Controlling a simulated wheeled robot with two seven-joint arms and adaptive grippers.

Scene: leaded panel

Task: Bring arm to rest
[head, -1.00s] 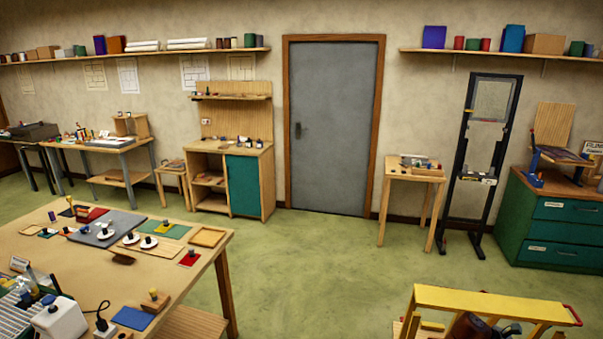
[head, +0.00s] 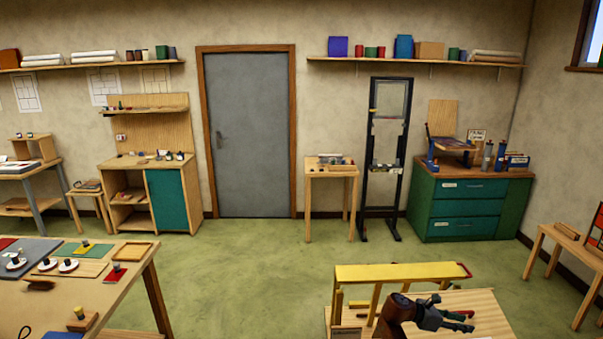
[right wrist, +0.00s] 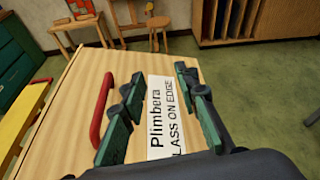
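My right gripper (head: 468,320) shows at the bottom of the head view, over a light wooden stand top (head: 490,303). Its green-padded fingers point right. In the right wrist view the fingers (right wrist: 160,82) are spread with nothing between them. Beneath them lies a white label (right wrist: 160,115) reading "Plimbera" and "LASS ON EDGE" on the wooden top. My left gripper is not in view.
A yellow bar (head: 400,272) stands at the stand's far side. A red handle (right wrist: 101,110) lies left of the label. A workbench (head: 125,280) with parts stands at left. Green floor (head: 240,270) is clear between them. A chair (right wrist: 137,20) stands beyond the stand.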

